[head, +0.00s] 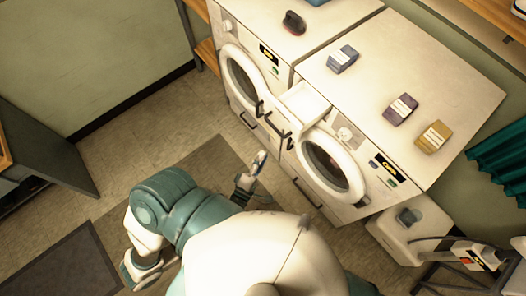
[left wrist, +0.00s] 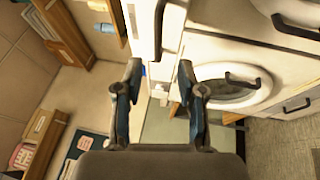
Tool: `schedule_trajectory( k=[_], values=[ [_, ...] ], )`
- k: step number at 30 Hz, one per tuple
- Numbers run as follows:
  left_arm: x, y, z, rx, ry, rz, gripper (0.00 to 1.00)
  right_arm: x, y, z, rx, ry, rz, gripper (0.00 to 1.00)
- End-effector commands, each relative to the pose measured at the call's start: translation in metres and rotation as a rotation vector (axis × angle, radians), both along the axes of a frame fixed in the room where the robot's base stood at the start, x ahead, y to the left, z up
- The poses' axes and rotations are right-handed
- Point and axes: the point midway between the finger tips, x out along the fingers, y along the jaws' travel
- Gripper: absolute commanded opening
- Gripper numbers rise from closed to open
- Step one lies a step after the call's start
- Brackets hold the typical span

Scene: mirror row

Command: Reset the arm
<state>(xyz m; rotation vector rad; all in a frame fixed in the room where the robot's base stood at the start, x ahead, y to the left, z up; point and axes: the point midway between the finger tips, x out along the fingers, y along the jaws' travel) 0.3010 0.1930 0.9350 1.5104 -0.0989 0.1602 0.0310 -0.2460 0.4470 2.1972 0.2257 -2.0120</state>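My left gripper (head: 250,178) is low in front of the washing machines in the head view, partly hidden by my own body. In the left wrist view its two fingers (left wrist: 160,78) stand apart with nothing held between them. A white washing machine (left wrist: 285,45) with a round door and dark handles lies beyond the fingers there. My right gripper is not in view.
Two white front-loading machines (head: 425,75) stand side by side, and a pale drawer (head: 304,101) sticks out. On top are a blue-grey box (head: 342,59), a purple box (head: 401,109) and a yellow box (head: 434,136). Floor mats (head: 65,268) lie left.

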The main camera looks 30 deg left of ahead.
Motion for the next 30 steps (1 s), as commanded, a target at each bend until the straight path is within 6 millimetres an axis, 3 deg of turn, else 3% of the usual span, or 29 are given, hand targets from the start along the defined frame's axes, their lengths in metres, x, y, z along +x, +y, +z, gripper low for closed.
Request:
schedule_trajectory(
  k=[11, 14, 17, 20, 21, 23, 26, 30],
  values=[
    [0.001, 0.0, -0.001, 0.004, 0.002, 0.0, 0.39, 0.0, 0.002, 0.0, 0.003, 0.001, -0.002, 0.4],
    [0.002, -0.004, -0.019, 0.057, 0.039, -0.015, 0.39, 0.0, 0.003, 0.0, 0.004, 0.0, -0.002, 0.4],
    [0.003, -0.012, -0.066, 0.204, 0.138, -0.055, 0.39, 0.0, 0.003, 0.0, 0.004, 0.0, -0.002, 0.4],
    [-0.002, -0.018, -0.141, 0.427, 0.294, -0.133, 0.39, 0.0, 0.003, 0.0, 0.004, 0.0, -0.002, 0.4],
    [-0.008, -0.019, -0.175, 0.527, 0.364, -0.176, 0.39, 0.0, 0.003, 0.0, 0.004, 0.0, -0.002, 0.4],
    [-0.021, -0.018, -0.225, 0.676, 0.468, -0.247, 0.39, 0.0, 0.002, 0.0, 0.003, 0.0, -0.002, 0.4],
    [-0.053, -0.013, -0.303, 0.909, 0.638, -0.389, 0.39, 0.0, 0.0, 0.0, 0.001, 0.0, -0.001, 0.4],
    [-0.119, 0.005, -0.396, 1.204, 0.863, -0.649, 0.39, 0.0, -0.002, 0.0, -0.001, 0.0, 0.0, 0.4]
  ],
)
